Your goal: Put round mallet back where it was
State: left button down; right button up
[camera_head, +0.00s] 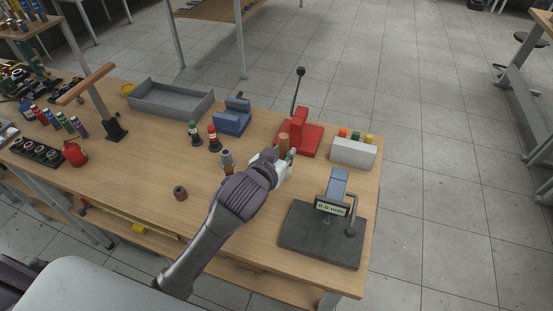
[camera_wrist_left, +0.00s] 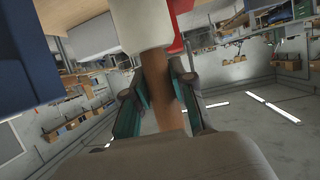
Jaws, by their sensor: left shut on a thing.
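My left gripper (camera_head: 279,156) is over the right half of the workbench, shut on the brown wooden handle of the round mallet (camera_head: 284,143). The handle's end sticks up above the fingers. A pale, whitish part beneath the fingers looks like the mallet's head; whether it touches the bench, I cannot tell. In the left wrist view, which appears upside down, the handle (camera_wrist_left: 162,90) runs between the teal-lined fingers (camera_wrist_left: 160,103) towards the pale head (camera_wrist_left: 140,25). My right gripper is not in view.
A red press (camera_head: 300,137) with a black lever stands just behind the gripper. A white block (camera_head: 352,153) with coloured tops and a dark gauge stand (camera_head: 318,238) are to the right. Small bottles (camera_head: 213,140) and a blue vise (camera_head: 232,121) are left. The front middle bench is mostly clear.

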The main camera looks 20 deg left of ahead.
pick_arm(q)
jog(key=w+a+f, duration=0.1)
jog(key=f, duration=0.1)
jog(key=w+a+f, duration=0.1)
jog(key=f, duration=0.1)
jog(key=w+a+f, duration=0.1)
jog(key=w+f, duration=0.1)
jog(key=shift+w+a+f+p, duration=0.1)
jog(key=shift+f+p, duration=0.15)
jog(key=shift+p, duration=0.15)
jog(key=shift+f, duration=0.2)
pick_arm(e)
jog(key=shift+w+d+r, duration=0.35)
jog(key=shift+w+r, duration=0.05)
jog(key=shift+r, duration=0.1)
pick_arm(q)
jog(key=shift+f, duration=0.15)
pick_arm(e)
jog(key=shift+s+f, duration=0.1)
pick_arm(q)
jog(key=c, duration=1)
grip_release()
jog(key=shift+f, duration=0.1)
